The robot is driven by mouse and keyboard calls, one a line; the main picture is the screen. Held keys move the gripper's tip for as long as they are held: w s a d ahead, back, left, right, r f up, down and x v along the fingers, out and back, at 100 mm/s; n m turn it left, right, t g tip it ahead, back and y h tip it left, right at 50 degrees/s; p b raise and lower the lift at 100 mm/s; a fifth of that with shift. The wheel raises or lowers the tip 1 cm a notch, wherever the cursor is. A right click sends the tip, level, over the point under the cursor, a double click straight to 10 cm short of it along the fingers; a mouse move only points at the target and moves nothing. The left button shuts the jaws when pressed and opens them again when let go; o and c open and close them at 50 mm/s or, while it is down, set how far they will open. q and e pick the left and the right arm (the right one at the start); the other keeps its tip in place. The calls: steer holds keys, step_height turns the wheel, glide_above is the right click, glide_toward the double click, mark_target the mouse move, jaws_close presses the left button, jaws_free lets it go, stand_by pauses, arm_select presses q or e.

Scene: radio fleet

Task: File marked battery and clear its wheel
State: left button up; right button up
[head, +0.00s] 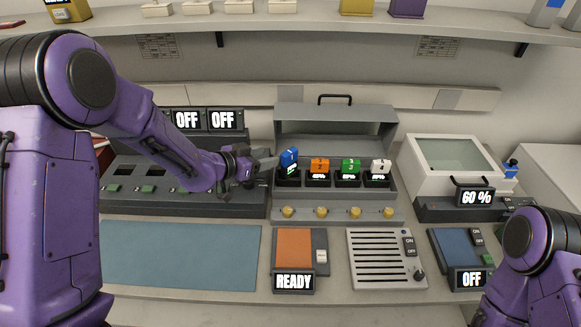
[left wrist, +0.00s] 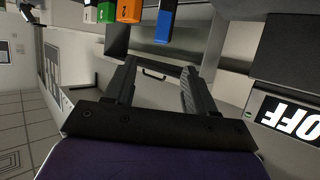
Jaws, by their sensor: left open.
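A blue battery (head: 288,158) stands in the leftmost slot of the grey lidded charger (head: 335,115), slightly tilted and higher than its neighbours. Orange (head: 319,165), green (head: 350,166) and white (head: 380,167) batteries stand in the other slots, with small displays below. Several yellow wheels (head: 321,212) line the charger's front. My left gripper (head: 266,166) is just left of the blue battery, open and empty. In the left wrist view the blue battery (left wrist: 165,22) is beyond the open fingers (left wrist: 158,72), apart from them. My right gripper is out of view; only its arm shows.
A grey panel (head: 150,205) with OFF displays (head: 226,119) lies left. In front are a blue mat (head: 180,255), an orange pad reading READY (head: 294,248) and a slotted vent (head: 378,260). A clear-lidded box (head: 448,157) reading 60 % stands right. A shelf (head: 300,24) runs above.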

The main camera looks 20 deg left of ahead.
mark_target(288, 152)
arm_select(q)
steer(key=p+x, duration=0.1)
steer(key=x, duration=0.5)
steer(key=shift+w+a+f, duration=0.1)
steer(key=shift+w+f, duration=0.1)
steer(key=p+x, duration=0.2)
steer(key=x, duration=0.2)
steer(key=shift+w+p, duration=0.1)
steer(key=shift+p, duration=0.3)
steer(key=shift+w+d+f, duration=0.25)
steer(key=shift+s+r, duration=0.1)
jaws_close()
